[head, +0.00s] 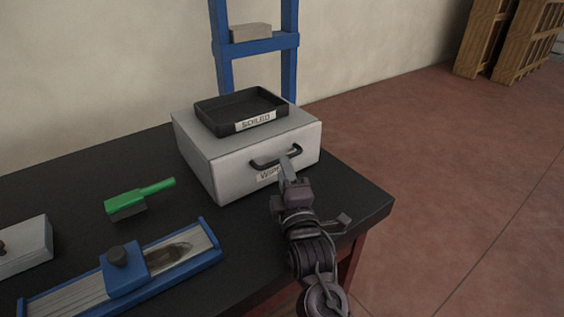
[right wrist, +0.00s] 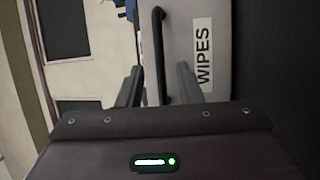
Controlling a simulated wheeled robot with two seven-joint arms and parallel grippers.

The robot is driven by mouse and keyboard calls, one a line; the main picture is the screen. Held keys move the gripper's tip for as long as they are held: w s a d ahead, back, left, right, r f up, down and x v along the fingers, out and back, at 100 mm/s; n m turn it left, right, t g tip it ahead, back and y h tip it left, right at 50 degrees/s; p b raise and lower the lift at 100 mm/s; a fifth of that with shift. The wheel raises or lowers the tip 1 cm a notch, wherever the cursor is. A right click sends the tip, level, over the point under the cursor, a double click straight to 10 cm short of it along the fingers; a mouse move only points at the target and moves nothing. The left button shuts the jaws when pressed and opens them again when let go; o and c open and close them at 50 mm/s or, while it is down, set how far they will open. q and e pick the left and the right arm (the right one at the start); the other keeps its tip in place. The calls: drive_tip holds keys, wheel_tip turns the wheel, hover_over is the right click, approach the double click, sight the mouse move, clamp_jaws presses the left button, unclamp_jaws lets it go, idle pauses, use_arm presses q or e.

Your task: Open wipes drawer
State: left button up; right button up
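The wipes drawer (head: 262,168) is the front of a light grey box on the dark table, with a black bar handle (head: 276,155) and a label reading WIPES. It looks shut. In the right wrist view the handle (right wrist: 161,40) runs between the two fingers of my right gripper (right wrist: 160,75), with a gap on each side. The WIPES label (right wrist: 203,55) is right of the fingers. In the head view my right gripper (head: 288,165) is at the handle and hides part of the label. My left gripper is not in view.
A black tray labelled SOILED (head: 243,108) sits on top of the box. A green brush (head: 138,197) and a blue-framed fixture (head: 125,268) lie on the table (head: 75,190) to the left. A blue rack (head: 223,70) stands behind. Open floor (head: 440,160) lies to the right.

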drive_tip(key=shift+x, duration=1.45)
clamp_jaws()
